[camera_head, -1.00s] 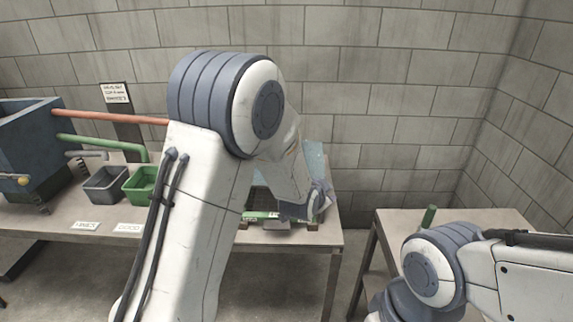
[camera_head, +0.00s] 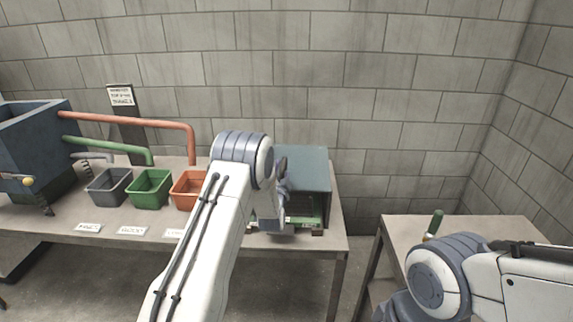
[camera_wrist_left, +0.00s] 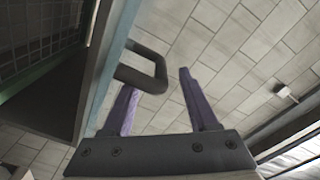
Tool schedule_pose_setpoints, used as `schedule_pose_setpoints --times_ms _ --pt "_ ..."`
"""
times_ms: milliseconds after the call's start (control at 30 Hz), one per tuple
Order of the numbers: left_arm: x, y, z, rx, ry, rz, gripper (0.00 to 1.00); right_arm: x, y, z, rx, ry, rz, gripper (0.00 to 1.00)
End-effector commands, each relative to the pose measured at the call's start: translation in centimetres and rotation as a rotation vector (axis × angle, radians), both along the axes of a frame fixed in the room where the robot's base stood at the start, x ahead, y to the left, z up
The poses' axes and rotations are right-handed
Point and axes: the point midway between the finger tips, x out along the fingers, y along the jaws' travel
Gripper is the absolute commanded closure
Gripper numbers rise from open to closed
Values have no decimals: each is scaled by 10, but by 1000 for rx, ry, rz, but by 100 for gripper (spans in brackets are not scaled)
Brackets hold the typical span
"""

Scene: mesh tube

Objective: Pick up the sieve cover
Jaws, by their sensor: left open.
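A blue-grey, box-like cover (camera_head: 308,164) stands at the right end of the long table, partly behind my left arm. I take it to be the sieve cover. In the left wrist view its light-blue edge (camera_wrist_left: 112,72) runs along the left, with dark mesh (camera_wrist_left: 38,55) beyond. A dark, bent handle (camera_wrist_left: 158,68) sticks out from it towards the fingers. My left gripper (camera_wrist_left: 157,84) is open, its left purple finger close to the handle; contact cannot be told. In the head view the left gripper (camera_head: 281,180) is at the cover's left side. My right gripper is out of frame.
A grey bin (camera_head: 110,187), a green bin (camera_head: 149,189) and an orange bin (camera_head: 187,189) stand left of my arm. Pipes run from a blue hopper (camera_head: 35,140). A smaller table (camera_head: 480,230) at the right holds a green-handled item (camera_head: 435,223).

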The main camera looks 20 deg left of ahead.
Motion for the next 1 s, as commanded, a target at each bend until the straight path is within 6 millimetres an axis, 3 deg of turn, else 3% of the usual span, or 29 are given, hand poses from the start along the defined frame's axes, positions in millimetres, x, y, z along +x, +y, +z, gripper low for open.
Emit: schedule_pose_setpoints --times_ms 300,667,800,833,1000 --pt "39 8 3 0 -1 1 40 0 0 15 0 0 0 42" --pt "46 10 2 0 0 0 40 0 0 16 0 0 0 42" --pt "46 9 2 0 0 0 94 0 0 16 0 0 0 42" --pt "46 9 2 0 0 0 100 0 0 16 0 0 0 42" --pt "46 9 2 -1 1 -1 100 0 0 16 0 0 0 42"
